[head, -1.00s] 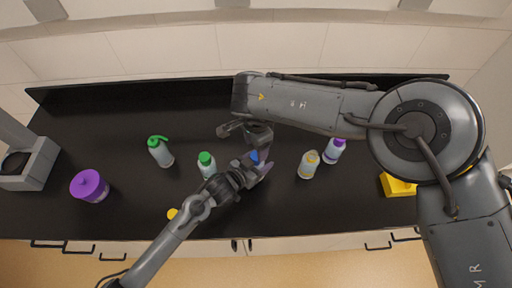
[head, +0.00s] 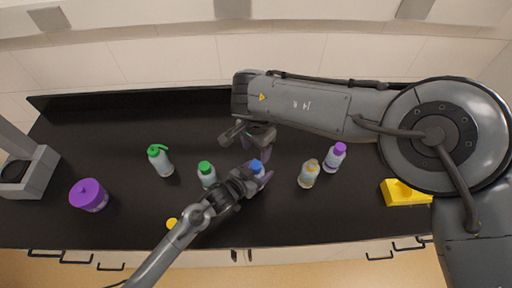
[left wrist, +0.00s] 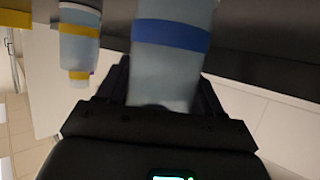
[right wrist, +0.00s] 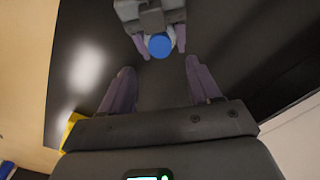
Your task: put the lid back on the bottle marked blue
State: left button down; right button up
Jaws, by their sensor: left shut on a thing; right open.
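My left gripper (head: 262,176) is shut on the blue-marked bottle, whose body with a blue band (left wrist: 170,36) shows between its fingers in the left wrist view. The blue lid (head: 256,165) is on top of this bottle. It also shows as a round blue disc (right wrist: 159,45) between the left fingers in the right wrist view. Whether it is fully seated I cannot tell. My right gripper (right wrist: 160,82) is open and empty, apart from the lid; in the head view it is behind the bottle, towards the back wall.
Two green-topped bottles (head: 161,162) (head: 207,175) stand left of the held bottle. A yellow-banded bottle (head: 309,175) and a purple-capped bottle (head: 335,158) stand right. A purple tub (head: 88,195), a small yellow cap (head: 172,223) and a yellow block (head: 401,192) lie further out. The back counter is clear.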

aim_at(256, 165)
jog(key=shift+f, duration=3.95)
jog(key=c, duration=1.1)
jog(key=m, duration=0.3)
jog(key=o, duration=1.1)
jog(key=shift+o, duration=0.2)
